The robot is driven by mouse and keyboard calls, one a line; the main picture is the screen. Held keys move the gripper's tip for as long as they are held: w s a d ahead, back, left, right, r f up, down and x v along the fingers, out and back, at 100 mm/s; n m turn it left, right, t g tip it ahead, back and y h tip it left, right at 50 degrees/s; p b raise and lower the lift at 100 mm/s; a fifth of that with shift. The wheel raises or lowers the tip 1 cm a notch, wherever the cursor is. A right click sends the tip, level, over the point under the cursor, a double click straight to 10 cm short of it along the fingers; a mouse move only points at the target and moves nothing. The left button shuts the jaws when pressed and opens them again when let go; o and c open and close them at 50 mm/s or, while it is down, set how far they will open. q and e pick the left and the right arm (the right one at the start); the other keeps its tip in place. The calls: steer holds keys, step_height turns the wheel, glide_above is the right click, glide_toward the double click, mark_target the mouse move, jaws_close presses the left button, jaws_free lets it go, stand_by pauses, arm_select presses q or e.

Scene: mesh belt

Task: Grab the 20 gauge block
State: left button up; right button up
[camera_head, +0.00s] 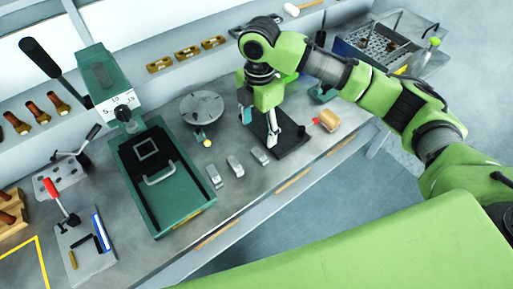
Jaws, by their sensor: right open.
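Three small grey metal blocks stand in a row on the grey bench: a left block (214,176), a middle block (235,166) and a right block (260,156). They look like the gauge blocks, but any markings are too small to read, so I cannot tell which is the 20. My right gripper (260,126) points down above the bench, behind the row and nearest the right block. Its fingers are apart and I see nothing between them. My left gripper is not in view.
A green press with a black bed (153,180) stands left of the blocks. A round grey plate (202,107) lies behind them. A black base plate (290,140) lies by my right gripper, with a tan cylinder (329,120) beyond it. The bench front edge is clear near the blocks.

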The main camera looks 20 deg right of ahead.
mark_target(259, 154)
steer(key=shift+s+f+p, duration=0.15)
steer(key=shift+s+f, duration=0.3)
steer(key=shift+f, duration=0.2)
steer(key=shift+s+f+p, duration=0.15)
steer(key=shift+s+f, duration=0.25)
steer(key=shift+f, duration=0.2)
steer(key=shift+w+f, duration=0.25)
steer(key=shift+f, duration=0.8)
steer(key=shift+w+f, duration=0.2)
steer(key=shift+f, duration=0.1)
steer(key=f+p, duration=0.2)
steer(key=f, duration=0.2)
steer(key=shift+s+f+p, duration=0.1)
steer(key=shift+s+p, duration=0.1)
steer(key=shift+p, duration=0.15)
steer(key=shift+f, duration=0.3)
steer(key=shift+w+f, duration=0.15)
steer(key=shift+c, duration=1.2)
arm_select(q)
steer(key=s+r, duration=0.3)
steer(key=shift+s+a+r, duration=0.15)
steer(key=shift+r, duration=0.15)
arm_select(e)
steer(key=c, duration=1.1)
